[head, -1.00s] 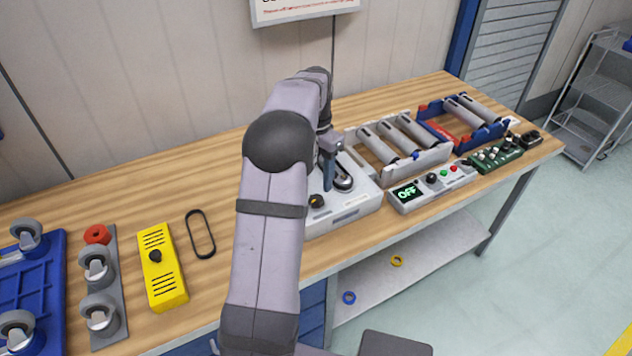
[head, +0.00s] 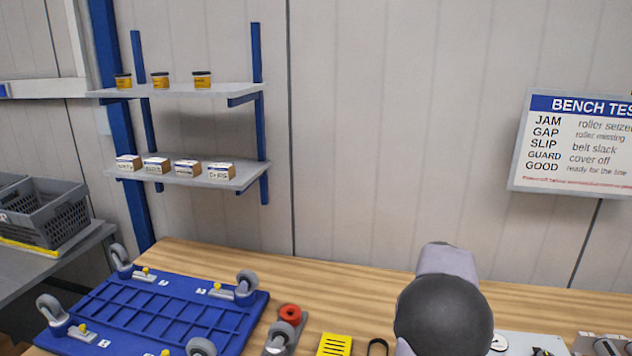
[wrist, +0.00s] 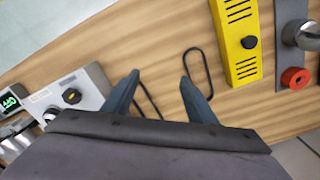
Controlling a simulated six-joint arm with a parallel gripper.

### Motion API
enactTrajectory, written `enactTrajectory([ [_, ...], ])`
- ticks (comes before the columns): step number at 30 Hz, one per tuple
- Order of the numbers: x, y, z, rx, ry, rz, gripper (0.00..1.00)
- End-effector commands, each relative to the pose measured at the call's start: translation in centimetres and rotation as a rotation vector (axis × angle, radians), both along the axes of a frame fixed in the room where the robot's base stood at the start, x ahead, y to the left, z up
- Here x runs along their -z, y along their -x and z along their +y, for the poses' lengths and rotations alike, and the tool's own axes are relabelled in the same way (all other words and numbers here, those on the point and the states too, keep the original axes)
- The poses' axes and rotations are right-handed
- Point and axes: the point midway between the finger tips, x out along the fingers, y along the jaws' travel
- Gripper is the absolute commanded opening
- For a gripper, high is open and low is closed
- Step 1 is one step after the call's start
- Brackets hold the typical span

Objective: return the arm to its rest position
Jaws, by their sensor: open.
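My gripper (wrist: 155,92) shows in the wrist view with its two dark blue-grey fingers spread apart above the wooden bench (wrist: 150,45). It is open, with nothing between the fingertips. A thin black belt loop (wrist: 198,72) lies on the bench just beyond the right finger, and a dark curved strand (wrist: 147,100) shows by the left finger. In the head view only part of my arm shows at the lower right; the gripper itself is out of that picture.
A yellow cover (wrist: 235,40) and a red roller or ring (wrist: 295,78) lie right of the gripper. A white tester box (wrist: 70,95) stands to its left. In the head view, a blue caster frame (head: 165,310) lies on the bench below wall shelves (head: 190,172) holding small boxes.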

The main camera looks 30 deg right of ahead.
Motion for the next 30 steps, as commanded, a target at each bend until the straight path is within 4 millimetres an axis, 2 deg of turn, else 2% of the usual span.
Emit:
enactTrajectory([
  [1,0.0,-1.8,3.5,-0.115,0.0,0.0,0.52],
  [3,0.3,-3.4,7.8,-0.259,0.0,0.001,0.52],
  [6,0.8,-4.5,13.9,-0.464,0.0,0.0,0.52],
  [9,1.5,-4.4,19.9,-0.669,0.0,0.001,0.52],
  [12,2.3,-3.2,25.1,-0.863,0.0,0.0,0.52],
  [15,3.1,-1.5,29.1,-1.031,0.0,0.001,0.52],
  [18,3.8,0.3,31.9,-1.166,-0.001,0.001,0.52],
  [21,4.4,1.8,33.5,-1.258,0.0,0.003,0.52],
  [25,4.8,2.8,34.6,-1.322,-0.001,0.002,0.52],
  [30,4.9,3.1,34.8,-1.339,-0.001,0.003,0.52],
])
